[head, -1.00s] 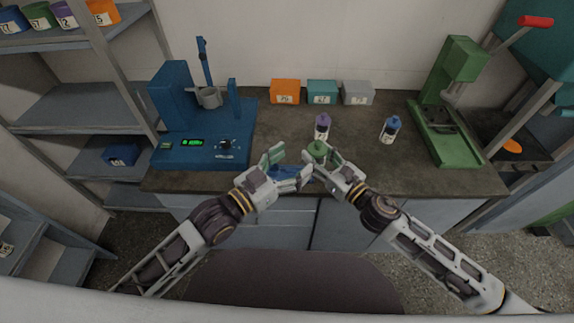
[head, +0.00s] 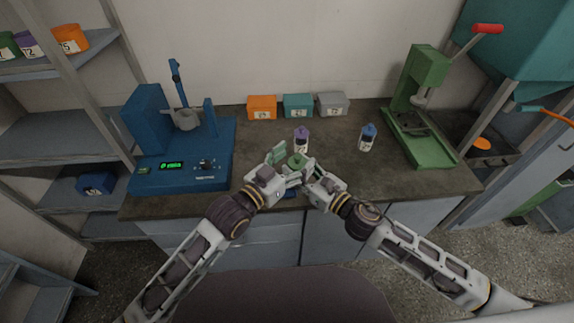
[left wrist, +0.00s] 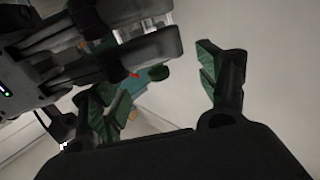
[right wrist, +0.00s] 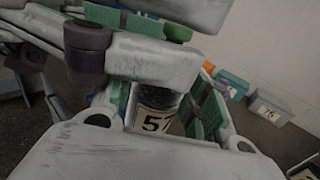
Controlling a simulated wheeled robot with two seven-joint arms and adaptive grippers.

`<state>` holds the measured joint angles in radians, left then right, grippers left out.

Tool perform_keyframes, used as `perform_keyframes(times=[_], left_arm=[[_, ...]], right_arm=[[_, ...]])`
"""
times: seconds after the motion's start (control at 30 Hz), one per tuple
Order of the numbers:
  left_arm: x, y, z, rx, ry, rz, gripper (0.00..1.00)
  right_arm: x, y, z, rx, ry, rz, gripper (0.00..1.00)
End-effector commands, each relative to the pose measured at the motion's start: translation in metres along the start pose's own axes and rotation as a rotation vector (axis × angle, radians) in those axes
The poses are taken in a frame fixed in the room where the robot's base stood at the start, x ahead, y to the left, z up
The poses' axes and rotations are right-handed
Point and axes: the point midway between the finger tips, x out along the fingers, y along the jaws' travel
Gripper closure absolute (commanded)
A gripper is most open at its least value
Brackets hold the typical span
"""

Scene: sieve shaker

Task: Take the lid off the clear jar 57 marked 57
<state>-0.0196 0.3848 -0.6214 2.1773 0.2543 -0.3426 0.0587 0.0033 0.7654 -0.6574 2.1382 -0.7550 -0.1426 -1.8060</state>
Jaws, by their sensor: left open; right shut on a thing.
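Jar 57 shows in the right wrist view (right wrist: 158,105), with dark contents behind clear walls and a white label of which "5" and part of another digit show. My right gripper (right wrist: 165,100) is shut on it. In the head view its round green lid (head: 297,161) faces up above the counter's front part. My left gripper (head: 281,166) is open, with its green-padded fingers close by the lid from the left. Whether they touch it I cannot tell. In the left wrist view the two fingers (left wrist: 160,90) stand apart.
A purple-capped bottle (head: 301,140) stands just behind the grippers, a blue-capped bottle (head: 367,138) to the right. Orange (head: 262,107), teal (head: 298,106) and grey (head: 332,104) boxes line the wall. The blue shaker (head: 180,150) is left, the green press (head: 420,120) right.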

Motion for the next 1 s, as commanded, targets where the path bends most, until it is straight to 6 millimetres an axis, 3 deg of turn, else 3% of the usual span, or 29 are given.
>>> perform_keyframes(times=[0.23,0.63,1.0], left_arm=[[0.015,0.0,0.0,0.0,0.0,0.0,0.25],[0.018,0.0,0.0,0.0,0.0,0.0,0.27],[0.018,0.0,0.0,0.0,0.0,0.0,0.74]], right_arm=[[0.0,0.0,0.001,0.0,-0.001,0.0,0.96],[0.0,0.0,0.001,0.0,-0.001,0.0,0.96],[0.0,0.0,0.001,0.0,-0.001,0.0,0.96]])
